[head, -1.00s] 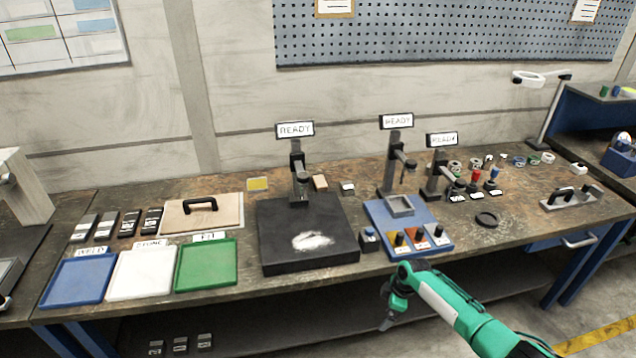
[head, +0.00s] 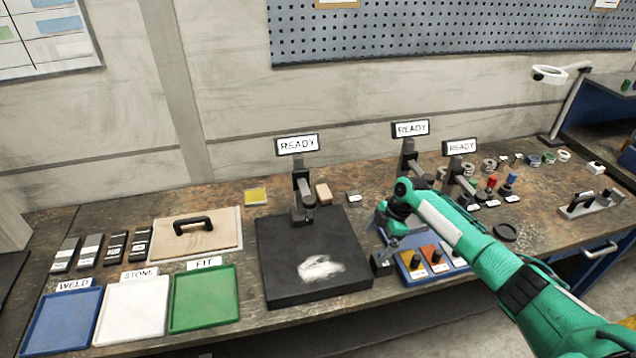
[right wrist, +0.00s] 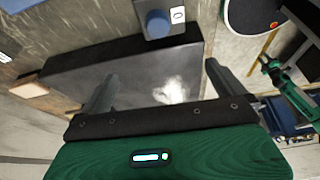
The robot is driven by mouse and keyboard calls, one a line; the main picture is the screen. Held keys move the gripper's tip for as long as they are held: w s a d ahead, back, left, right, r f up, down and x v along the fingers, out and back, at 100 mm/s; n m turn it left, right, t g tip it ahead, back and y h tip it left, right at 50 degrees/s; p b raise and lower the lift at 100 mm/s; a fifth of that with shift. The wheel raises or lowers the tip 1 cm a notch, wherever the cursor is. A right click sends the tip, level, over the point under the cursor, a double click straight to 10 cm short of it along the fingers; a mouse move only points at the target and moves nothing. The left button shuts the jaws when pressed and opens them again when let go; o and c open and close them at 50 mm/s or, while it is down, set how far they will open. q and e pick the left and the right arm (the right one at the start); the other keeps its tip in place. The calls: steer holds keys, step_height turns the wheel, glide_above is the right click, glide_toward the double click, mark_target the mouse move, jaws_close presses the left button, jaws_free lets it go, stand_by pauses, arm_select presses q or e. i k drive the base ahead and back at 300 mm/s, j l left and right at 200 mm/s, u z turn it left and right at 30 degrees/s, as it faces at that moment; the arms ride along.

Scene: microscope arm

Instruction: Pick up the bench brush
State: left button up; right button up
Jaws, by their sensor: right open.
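A tan block also shows at the left edge of the right wrist view (right wrist: 28,89). My right gripper (head: 391,252) is open and empty, near the plate's right edge and well short of the tan block. In the right wrist view its two fingers (right wrist: 168,90) stand apart over the plate.
The black plate (head: 272,282) carries a patch of white powder (head: 320,268). A READY stand (head: 302,190) rises at its back. A blue tray (head: 408,275) with knobs and a small blue-knobbed box (right wrist: 157,24) are near my right gripper. Coloured trays fill the left front.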

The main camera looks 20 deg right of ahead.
mark_target(324, 195)
steer(key=i, duration=1.1)
